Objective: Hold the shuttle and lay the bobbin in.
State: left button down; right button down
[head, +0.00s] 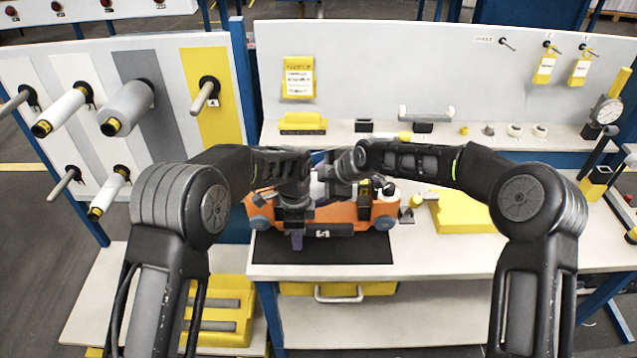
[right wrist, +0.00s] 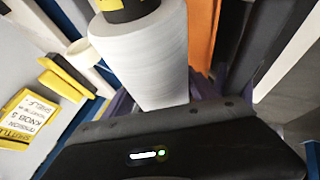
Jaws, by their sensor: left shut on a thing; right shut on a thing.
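The orange shuttle (head: 348,212) stands on a black mat (head: 330,251) on the bench. My left gripper (head: 297,241) is at the near side of the shuttle, left of its middle, shut on its near wall; the arm hides the exact contact. My right gripper (head: 328,178) is above and behind it, shut on the white bobbin (head: 318,190). The bobbin (right wrist: 145,55) shows large in the right wrist view, with a black and yellow end at the top. Part of the orange shuttle (right wrist: 203,35) shows beside it. The bobbin's seating relative to the shuttle's inside is hidden.
A yellow block (head: 465,215) lies on the bench to the right of the shuttle. A shelf (head: 380,132) behind holds small parts and a yellow holder (head: 303,122). A bobbin rack (head: 150,110) stands at the left.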

jog(key=shift+f, duration=1)
jog(key=shift+f, duration=1)
dwell(0.4)
jog(key=shift+c, duration=0.8)
grip_release()
jog(key=v, duration=1.2)
